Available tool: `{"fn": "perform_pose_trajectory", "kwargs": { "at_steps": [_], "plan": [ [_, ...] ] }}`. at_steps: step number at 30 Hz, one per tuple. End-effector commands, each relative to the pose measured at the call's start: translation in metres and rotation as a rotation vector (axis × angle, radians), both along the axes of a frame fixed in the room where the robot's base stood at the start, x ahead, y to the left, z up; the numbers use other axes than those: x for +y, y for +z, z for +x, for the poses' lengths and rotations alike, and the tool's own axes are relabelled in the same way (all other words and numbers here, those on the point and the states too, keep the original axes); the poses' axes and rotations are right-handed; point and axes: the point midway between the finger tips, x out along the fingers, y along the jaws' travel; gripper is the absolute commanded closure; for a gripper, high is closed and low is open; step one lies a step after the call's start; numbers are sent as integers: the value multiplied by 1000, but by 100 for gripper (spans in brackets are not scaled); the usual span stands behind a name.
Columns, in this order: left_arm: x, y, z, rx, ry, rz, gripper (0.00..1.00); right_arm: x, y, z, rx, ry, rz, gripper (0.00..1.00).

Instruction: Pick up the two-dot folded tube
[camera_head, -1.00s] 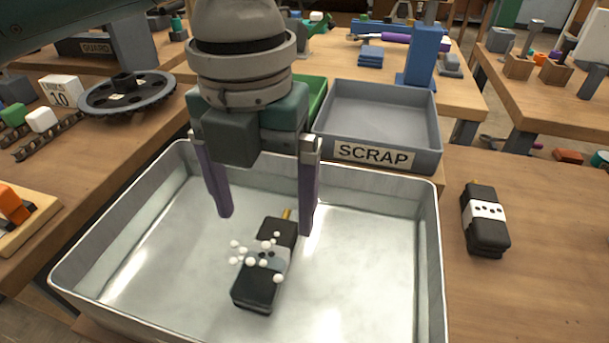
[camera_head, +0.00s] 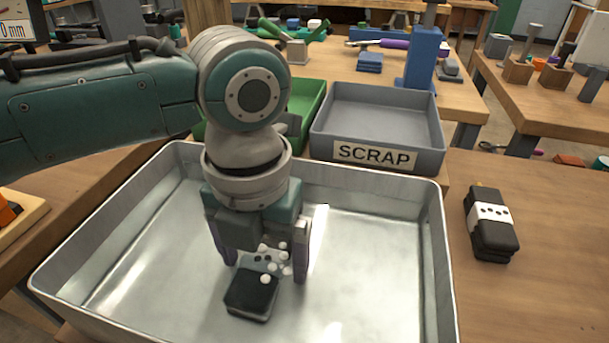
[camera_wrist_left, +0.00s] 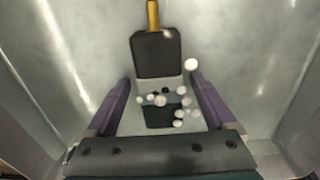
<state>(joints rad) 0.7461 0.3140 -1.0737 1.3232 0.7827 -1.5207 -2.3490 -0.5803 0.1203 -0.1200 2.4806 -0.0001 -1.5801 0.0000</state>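A black folded tube (camera_head: 250,296) with a brass-coloured valve stem lies in the metal tray (camera_head: 385,205). White bubbles cluster over its grey band, which seems to carry dark dots; their count is hard to read. The same tube (camera_wrist_left: 155,55) shows in the left wrist view. My left gripper (camera_head: 264,268) is low over it, with one purple finger on each side of the band. In the left wrist view gaps show between the tube and the fingers (camera_wrist_left: 160,92). My right gripper is not in view.
Another black folded tube (camera_head: 490,235), with several dots on a white band, lies on the wooden table to the right. A grey SCRAP bin (camera_head: 375,155) and a green bin (camera_head: 310,105) stand behind the tray. The tray's raised walls surround my gripper.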

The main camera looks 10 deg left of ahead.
Motion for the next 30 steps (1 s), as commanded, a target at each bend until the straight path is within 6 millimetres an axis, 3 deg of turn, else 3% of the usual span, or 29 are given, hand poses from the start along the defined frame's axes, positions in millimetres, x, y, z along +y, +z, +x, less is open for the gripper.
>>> {"fn": "perform_pose_trajectory", "kwargs": {
  "at_steps": [2, 22, 30],
  "plan": [
    [0, 0, 0, 0, 0, 0, 22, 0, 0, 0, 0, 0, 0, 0],
    [0, 0, 0, 0, 0, 0, 97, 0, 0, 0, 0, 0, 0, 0],
    [0, 1, 0, -1, 0, 0, 100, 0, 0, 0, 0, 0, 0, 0]
  ]
}}
